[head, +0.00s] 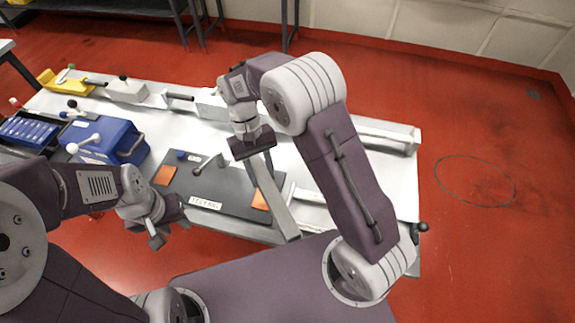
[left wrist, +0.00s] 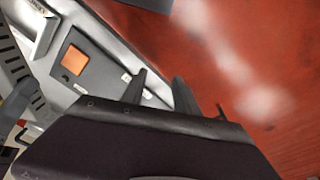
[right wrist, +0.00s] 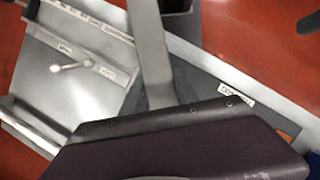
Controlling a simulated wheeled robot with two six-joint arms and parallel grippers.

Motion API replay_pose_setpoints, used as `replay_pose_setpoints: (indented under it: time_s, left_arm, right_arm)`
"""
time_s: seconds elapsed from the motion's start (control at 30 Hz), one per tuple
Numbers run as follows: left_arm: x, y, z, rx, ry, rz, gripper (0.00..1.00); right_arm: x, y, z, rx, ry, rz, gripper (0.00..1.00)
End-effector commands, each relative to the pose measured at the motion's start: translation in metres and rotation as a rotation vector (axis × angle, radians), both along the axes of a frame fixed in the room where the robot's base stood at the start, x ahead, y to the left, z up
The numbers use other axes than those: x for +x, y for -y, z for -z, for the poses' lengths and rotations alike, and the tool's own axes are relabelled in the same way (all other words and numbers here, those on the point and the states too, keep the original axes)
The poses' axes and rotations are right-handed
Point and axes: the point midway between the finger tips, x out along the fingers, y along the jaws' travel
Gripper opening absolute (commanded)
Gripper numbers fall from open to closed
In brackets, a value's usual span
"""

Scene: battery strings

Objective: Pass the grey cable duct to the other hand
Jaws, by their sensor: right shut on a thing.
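The grey cable duct (head: 272,198) is a long, straight bar. It slants from my right gripper down toward the table's front edge in the head view. In the right wrist view the duct (right wrist: 150,55) runs upward from the gripper. My right gripper (head: 254,150) is shut on its upper end, above the dark mat; its fingertips are hard to see. My left gripper (head: 171,230) is empty, left of the duct and apart from it, near the table's front edge. In the left wrist view its fingers (left wrist: 160,92) stand apart.
The dark mat (head: 225,190) has orange squares and a label. A blue box (head: 105,138) and a blue rack (head: 30,130) stand at left. A yellow item (head: 65,82) lies at the back left. A pale rail (head: 385,135) is at right on the white table (head: 400,190).

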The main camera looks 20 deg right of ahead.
Motion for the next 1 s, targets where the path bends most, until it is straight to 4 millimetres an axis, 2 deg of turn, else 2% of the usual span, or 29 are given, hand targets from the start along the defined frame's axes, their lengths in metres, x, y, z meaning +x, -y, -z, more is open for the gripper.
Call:
replay_pose_setpoints:
  time_s: [0.03,0.1,0.3,0.4,0.47,0.57,0.77,1.0]
  left_arm:
    - [0.0,0.0,0.0,0.0,0.0,0.0,0.36]
    - [0.0,0.0,0.0,0.0,0.0,0.0,0.36]
    - [0.0,0.0,0.0,0.0,0.0,0.0,0.36]
    - [0.0,0.003,0.0,0.005,-0.004,0.032,0.62]
    - [-0.002,0.011,-0.001,0.02,-0.016,0.119,0.62]
    - [-0.008,0.034,-0.002,0.076,-0.053,0.406,0.62]
    - [-0.026,0.083,-0.015,0.298,-0.139,1.206,0.62]
    - [-0.038,0.148,-0.048,0.705,-0.175,2.075,0.62]
  right_arm:
    - [-0.001,-0.012,-0.003,0.0,0.001,-0.016,0.0]
    - [-0.001,-0.024,-0.006,0.0,0.001,-0.03,0.0]
    - [-0.002,-0.036,-0.01,-0.001,-0.001,-0.044,0.0]
    - [-0.002,-0.036,-0.01,-0.001,-0.001,-0.043,0.0]
    - [-0.002,-0.036,-0.01,-0.001,-0.001,-0.043,0.0]
    - [-0.002,-0.036,-0.01,-0.001,-0.001,-0.043,0.0]
    - [-0.002,-0.036,-0.01,-0.001,-0.001,-0.043,0.0]
    - [-0.002,-0.036,-0.01,-0.001,-0.001,-0.043,0.0]
